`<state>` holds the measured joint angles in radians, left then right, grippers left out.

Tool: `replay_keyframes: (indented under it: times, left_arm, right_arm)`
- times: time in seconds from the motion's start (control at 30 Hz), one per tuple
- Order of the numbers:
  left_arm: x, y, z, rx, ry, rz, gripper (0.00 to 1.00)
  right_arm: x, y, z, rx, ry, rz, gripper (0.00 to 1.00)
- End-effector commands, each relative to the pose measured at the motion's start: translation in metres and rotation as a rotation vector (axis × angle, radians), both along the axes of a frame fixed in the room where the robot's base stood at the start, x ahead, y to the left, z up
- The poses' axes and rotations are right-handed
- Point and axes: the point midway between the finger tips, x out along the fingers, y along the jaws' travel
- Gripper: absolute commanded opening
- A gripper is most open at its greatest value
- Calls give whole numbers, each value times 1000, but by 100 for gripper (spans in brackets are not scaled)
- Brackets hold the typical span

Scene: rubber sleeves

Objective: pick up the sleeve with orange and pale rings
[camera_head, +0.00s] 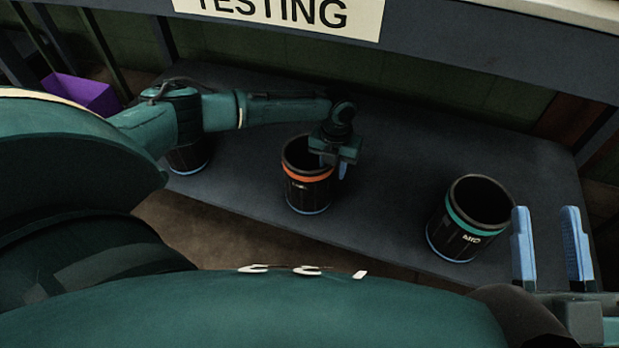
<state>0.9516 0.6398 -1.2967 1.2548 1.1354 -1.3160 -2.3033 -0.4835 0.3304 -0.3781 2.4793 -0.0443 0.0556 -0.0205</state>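The sleeve with orange and pale rings (308,190) is a dark cylinder standing upright on the dark table. It has an orange band near the top and a pale blue band at the base. My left gripper (335,168) points down at its right rim. One blue finger shows outside the wall; the other seems to be inside the opening, mostly hidden. I cannot tell whether the fingers press on the wall. My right gripper (549,245) is open and empty at the right, its two blue fingers pointing up in the picture, beside the teal-ringed sleeve (466,219).
Another dark sleeve (188,159) stands at the left, partly hidden behind my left arm. A purple box (83,95) is at the far left. A "TESTING" sign (285,14) hangs above the table (390,215). The table is clear between the orange-ringed and teal-ringed sleeves.

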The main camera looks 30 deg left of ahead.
Motion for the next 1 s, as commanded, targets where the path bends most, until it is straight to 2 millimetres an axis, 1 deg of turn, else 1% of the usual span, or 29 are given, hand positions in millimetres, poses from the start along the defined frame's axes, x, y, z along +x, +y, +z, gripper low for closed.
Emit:
replay_keyframes:
  times: [0.03, 0.27, 0.6, 0.67, 1.0]
  left_arm:
    - [0, 0, -3, -1, 0, 0, 33]
    - [0, 0, -2, -1, 0, 0, 32]
    - [0, 0, -2, -1, 0, 0, 4]
    - [0, 0, -2, -1, 0, 0, 0]
    - [0, 0, -2, -1, 0, 0, 0]
  right_arm:
    - [0, 0, 1, -2, -13, 0, 36]
    - [0, 0, 3, -3, -16, -1, 36]
    - [0, -1, 2, -3, -15, -1, 36]
    - [1, 0, 2, -3, -15, -1, 36]
    - [1, -1, 2, -3, -14, -2, 36]
